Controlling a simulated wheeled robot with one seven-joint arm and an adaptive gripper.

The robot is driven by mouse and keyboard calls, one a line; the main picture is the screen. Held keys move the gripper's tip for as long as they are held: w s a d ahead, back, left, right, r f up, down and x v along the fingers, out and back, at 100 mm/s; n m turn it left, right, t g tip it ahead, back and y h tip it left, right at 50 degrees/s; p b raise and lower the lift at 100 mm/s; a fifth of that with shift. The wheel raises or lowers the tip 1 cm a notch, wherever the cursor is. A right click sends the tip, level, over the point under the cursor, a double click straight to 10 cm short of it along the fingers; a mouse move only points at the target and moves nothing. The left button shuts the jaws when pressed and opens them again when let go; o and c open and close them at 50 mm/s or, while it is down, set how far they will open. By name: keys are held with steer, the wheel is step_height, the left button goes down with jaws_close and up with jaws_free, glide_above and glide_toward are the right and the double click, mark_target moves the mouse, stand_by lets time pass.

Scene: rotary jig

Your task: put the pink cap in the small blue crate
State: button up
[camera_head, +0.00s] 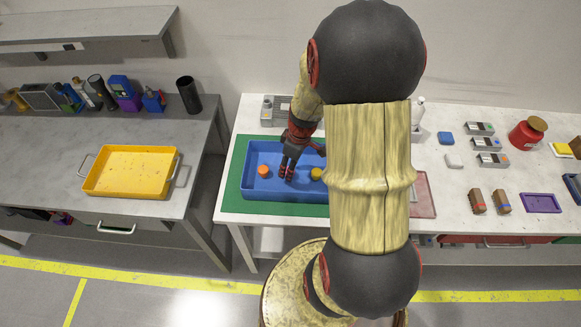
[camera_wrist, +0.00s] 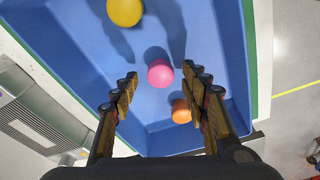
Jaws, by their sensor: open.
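The pink cap (camera_wrist: 160,73) is round and lies in a wide blue bin (camera_wrist: 228,40), between a yellow cap (camera_wrist: 125,11) and an orange cap (camera_wrist: 181,111). In the head view the blue bin (camera_head: 262,188) stands on a green mat, and the pink cap is hidden by my gripper (camera_head: 287,176). My gripper is open and empty over the bin. In the wrist view its two fingers (camera_wrist: 160,82) sit on either side of the pink cap, apart from it. I cannot pick out a separate small blue crate with certainty; a partly cut-off blue item (camera_head: 573,185) is at the right edge.
The orange cap (camera_head: 263,172) and yellow cap (camera_head: 316,174) flank my gripper. A yellow tray (camera_head: 131,192) is on the left table. A purple tray (camera_head: 541,203), several small blocks and a red jar (camera_head: 527,133) are on the right. My arm covers the table's middle.

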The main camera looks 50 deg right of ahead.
step_height(320, 180, up, 10)
steer(key=s+p, duration=0.2)
steer(key=w+a+r+m+t+h, duration=0.1)
steer(key=w+a+r, duration=0.1)
steer(key=a+r, duration=0.95)
steer(key=s+a+r+m+t, duration=0.2)
steer(key=s+a+r, duration=0.5)
steer(key=a+r, duration=0.2)
steer(key=shift+s+a+m+t, duration=0.2)
steer(key=shift+a+m+t, duration=0.15)
steer(key=shift+a, duration=0.85)
steer(key=shift+f+b, duration=0.65)
steer(key=shift+b, duration=0.05)
